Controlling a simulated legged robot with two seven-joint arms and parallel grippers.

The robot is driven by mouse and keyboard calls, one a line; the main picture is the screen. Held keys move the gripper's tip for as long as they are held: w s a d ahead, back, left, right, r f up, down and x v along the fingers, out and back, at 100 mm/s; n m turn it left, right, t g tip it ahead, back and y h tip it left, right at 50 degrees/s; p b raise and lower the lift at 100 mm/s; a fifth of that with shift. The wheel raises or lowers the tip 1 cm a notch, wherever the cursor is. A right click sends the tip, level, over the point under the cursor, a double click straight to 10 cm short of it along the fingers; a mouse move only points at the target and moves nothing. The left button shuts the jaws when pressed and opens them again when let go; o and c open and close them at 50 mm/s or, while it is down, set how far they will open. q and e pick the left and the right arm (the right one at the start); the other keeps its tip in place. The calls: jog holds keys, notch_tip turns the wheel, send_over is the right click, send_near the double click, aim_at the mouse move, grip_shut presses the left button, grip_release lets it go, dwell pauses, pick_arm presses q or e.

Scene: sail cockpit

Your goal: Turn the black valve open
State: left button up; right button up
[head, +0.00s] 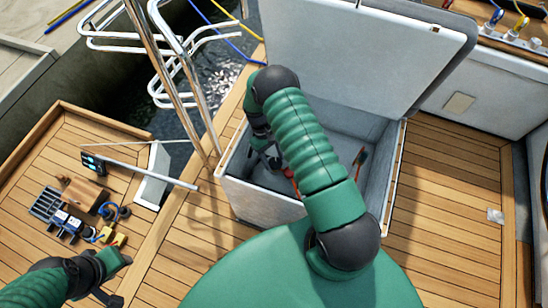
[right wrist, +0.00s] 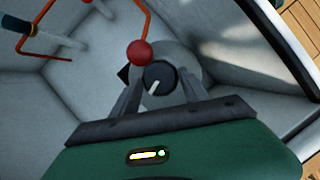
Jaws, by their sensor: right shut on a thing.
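The black valve (right wrist: 160,76) is a round knob with a white mark, set on a pale grey round base inside the open locker. In the right wrist view it sits between the two fingers of my right gripper (right wrist: 160,92), which is shut on it. The white mark slants, upper end to the right. In the head view my right gripper (head: 273,160) is down inside the locker, and I cannot make out the knob there. My left gripper (head: 117,278) is at the lower left over the deck, empty, its fingers apart.
A red ball (right wrist: 139,52) on a bent orange-red rod stands right beside the knob. The white locker (head: 262,203) has its lid (head: 365,50) raised. Steel rails (head: 180,85) stand to the left. Tools and blocks (head: 75,205) lie on the lower left deck.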

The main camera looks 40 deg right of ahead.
jog(key=n, duration=0.1)
jog(key=n+h, duration=0.1)
jog(key=n+p, duration=0.1)
jog(key=shift+w+a+r+n+h, duration=0.1)
jog(key=shift+w+r+n+h, duration=0.1)
jog(key=shift+w+n+h, duration=0.15)
jog(key=n, duration=0.2)
jog(key=n+t+h+p, duration=0.1)
jog(key=shift+s+a+n, duration=0.15)
jog(key=shift+n, duration=0.2)
jog(key=n+p, duration=0.1)
jog(key=n, duration=0.1)
jog(key=n+t+h+p, duration=0.1)
jog(key=n, duration=0.1)
jog(key=shift+s+a, duration=0.2)
jog(key=shift+s+a+f+n+t+h+p, duration=0.1)
jog(key=shift+n+t+h+p, duration=0.4)
jog(key=shift+n, duration=1.2)
jog(key=o, duration=1.3)
jog(key=shift+s+f, duration=0.1)
jog(key=shift+s, duration=0.05)
jog(key=shift+o, duration=0.2)
